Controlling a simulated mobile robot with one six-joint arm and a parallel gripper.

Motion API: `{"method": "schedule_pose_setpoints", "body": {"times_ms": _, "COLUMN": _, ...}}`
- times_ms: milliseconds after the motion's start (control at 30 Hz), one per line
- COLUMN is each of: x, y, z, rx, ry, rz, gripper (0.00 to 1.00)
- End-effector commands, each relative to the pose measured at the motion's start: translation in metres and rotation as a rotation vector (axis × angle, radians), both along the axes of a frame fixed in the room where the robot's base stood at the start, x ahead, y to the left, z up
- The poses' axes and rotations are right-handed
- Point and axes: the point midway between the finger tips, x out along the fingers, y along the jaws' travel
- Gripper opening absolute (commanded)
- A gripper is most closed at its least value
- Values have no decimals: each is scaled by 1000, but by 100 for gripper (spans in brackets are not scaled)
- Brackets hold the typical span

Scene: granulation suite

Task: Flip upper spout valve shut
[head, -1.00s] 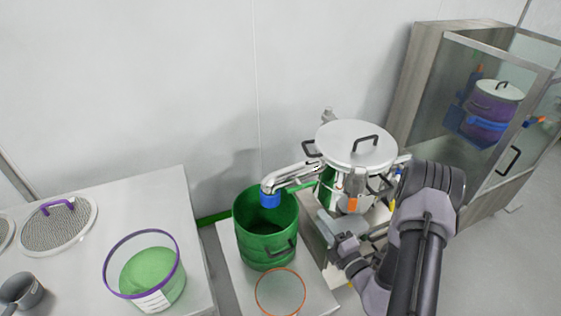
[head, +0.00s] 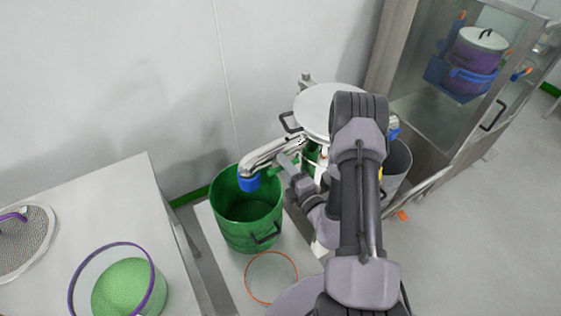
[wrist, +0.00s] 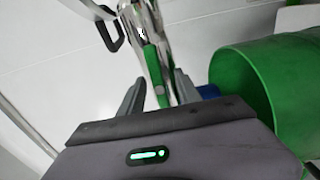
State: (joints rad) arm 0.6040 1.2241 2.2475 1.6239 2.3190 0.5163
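The metal spout (head: 275,151) runs from the lidded vessel to a blue outlet (head: 249,183) above a green bucket (head: 232,230). In the wrist view, a green valve lever (wrist: 155,72) hangs along the shiny spout pipe (wrist: 137,22). My gripper (wrist: 160,82) is open, with one finger on each side of the lever. A gap shows on the left; contact on the right cannot be told.
The vessel's lid (head: 318,108) and black side handle (head: 290,121) are close behind my gripper. The green bucket (wrist: 280,90) is close on the right in the wrist view. A bench (head: 130,200) with a sieve and a green-filled tub stands left. A glass cabinet (head: 440,100) stands right.

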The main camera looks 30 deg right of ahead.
Motion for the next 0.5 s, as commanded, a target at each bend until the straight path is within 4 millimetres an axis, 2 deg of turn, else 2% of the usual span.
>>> {"method": "schedule_pose_setpoints", "body": {"times_ms": 167, "x": 0, "y": 0, "z": 0, "rx": 0, "ry": 0, "rz": 0, "gripper": 38}}
{"method": "schedule_pose_setpoints", "body": {"times_ms": 300, "x": 0, "y": 0, "z": 0, "rx": 0, "ry": 0, "rz": 1, "gripper": 11}}
{"method": "schedule_pose_setpoints", "body": {"times_ms": 367, "x": 0, "y": 0, "z": 0, "rx": 0, "ry": 0, "rz": 1, "gripper": 0}}
{"method": "schedule_pose_setpoints", "body": {"times_ms": 500, "x": 0, "y": 0, "z": 0, "rx": 0, "ry": 0, "rz": 1, "gripper": 0}}
